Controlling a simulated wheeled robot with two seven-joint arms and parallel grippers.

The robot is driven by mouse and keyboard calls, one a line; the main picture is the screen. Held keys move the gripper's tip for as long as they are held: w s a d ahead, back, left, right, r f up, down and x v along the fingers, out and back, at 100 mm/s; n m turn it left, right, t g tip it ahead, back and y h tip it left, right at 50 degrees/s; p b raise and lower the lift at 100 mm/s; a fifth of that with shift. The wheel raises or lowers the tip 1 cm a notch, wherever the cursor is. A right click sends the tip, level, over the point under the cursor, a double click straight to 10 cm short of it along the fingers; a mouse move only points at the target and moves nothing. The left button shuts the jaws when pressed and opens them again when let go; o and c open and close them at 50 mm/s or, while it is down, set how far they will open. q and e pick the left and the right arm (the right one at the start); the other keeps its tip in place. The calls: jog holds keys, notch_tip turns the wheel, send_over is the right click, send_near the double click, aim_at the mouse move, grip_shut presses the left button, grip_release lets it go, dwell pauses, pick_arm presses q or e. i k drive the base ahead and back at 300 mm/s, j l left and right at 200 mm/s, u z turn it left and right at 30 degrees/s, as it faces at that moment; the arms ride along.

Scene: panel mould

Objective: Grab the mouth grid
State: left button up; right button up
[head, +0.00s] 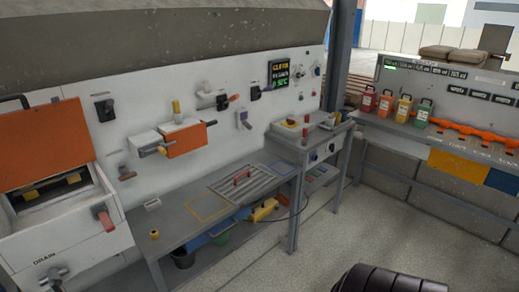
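A grey slatted grid (255,187) with a red handle lies flat on the grey bench in the head view, right of the middle of the bench top. It looks like the mouth grid. Neither of my grippers shows in the head view. A black ribbed part, probably of my own arm, shows at the bottom edge. Nothing touches the grid.
A yellow outlined rectangle (208,208) and a small yellow item (154,234) are left of the grid. An orange box (185,140) juts from the wall above the bench. A higher side table (294,151) stands to the right. Floor in front is clear.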

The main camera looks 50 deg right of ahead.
aim_at(242, 174)
jog(key=z, duration=1.6)
